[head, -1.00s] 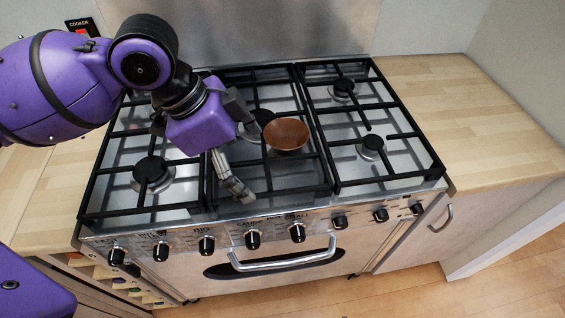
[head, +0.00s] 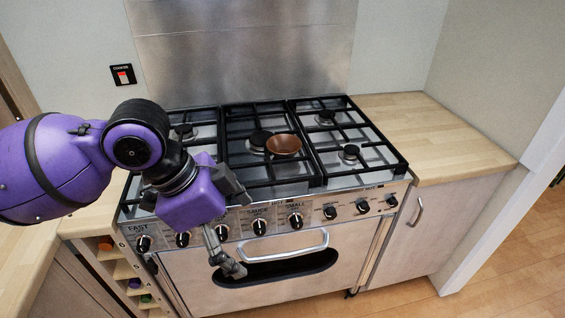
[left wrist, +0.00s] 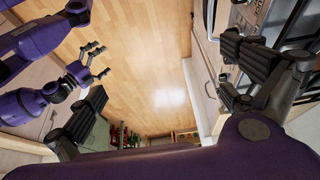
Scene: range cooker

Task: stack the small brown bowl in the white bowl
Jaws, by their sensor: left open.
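The small brown bowl (head: 284,145) stands upright on the middle grate of the hob in the head view. My left gripper (head: 237,233) is open and empty. In the head view it appears in front of the cooker's knobs and oven door, nearer to me than the bowl. Its two spread fingers also show in the left wrist view (left wrist: 162,98), with floor behind them. My right gripper (left wrist: 100,61) shows at the left of the left wrist view, with its fingers apart and nothing between them. No white bowl is visible.
The cooker's black grates (head: 325,128) surround the bowl. Knobs and an oven handle (head: 285,245) project at the front. A clear wooden worktop (head: 430,135) lies to the right. A bottle rack (head: 110,262) is at lower left. Wooden floor (left wrist: 160,60) is open.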

